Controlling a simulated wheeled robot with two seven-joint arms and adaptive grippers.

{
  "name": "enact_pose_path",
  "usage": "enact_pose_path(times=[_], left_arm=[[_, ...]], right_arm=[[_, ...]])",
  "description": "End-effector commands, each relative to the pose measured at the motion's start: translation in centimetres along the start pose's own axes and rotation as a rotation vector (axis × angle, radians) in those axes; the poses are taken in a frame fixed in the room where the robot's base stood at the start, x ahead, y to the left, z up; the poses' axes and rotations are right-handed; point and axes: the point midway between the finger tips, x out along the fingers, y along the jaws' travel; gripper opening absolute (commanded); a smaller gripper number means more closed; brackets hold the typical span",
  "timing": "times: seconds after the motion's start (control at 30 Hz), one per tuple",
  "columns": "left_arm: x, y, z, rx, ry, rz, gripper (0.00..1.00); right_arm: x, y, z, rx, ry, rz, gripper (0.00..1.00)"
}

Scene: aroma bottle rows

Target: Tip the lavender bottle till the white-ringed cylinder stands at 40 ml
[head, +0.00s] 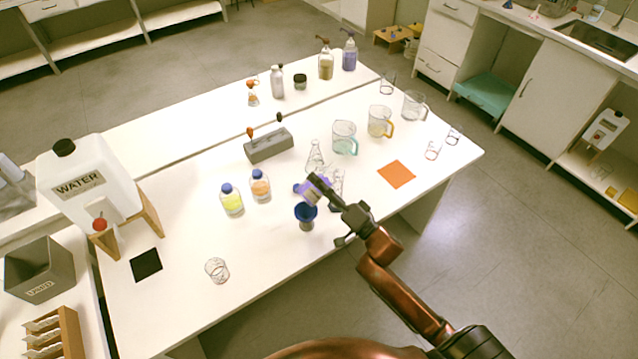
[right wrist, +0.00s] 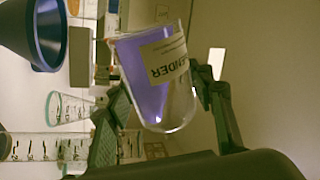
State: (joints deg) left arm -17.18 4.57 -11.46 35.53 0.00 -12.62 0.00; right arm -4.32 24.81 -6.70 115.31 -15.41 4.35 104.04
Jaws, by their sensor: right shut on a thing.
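My right gripper (head: 320,190) is shut on the lavender bottle (right wrist: 152,82), a clear vessel with purple liquid and a cream label reading "...ENDER". In the right wrist view the bottle sits tilted between both fingers (right wrist: 165,100). The head view shows it small and partly covered by the gripper. A clear graduated cylinder (head: 338,178) stands just behind the gripper, partly hidden. Graduated cylinders also show at the left of the right wrist view (right wrist: 35,147). I cannot tell which has the white ring, or read any level. My left gripper is out of view.
A blue funnel (head: 306,210) stands close beside the bottle. A flask (head: 315,157), yellow bottle (head: 231,201), orange bottle (head: 260,187) and teal-handled jug (head: 344,138) are nearby. An orange mat (head: 396,174) lies to the right. The front table area is mostly clear, apart from a glass beaker (head: 217,270).

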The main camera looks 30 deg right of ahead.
Motion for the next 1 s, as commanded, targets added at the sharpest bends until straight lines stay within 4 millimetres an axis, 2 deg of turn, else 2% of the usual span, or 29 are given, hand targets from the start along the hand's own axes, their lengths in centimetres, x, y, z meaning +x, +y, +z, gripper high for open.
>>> enact_pose_path(times=[1.0], left_arm=[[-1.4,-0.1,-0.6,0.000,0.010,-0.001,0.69]], right_arm=[[0.2,-0.7,-0.2,0.061,0.017,-0.003,0.12]])
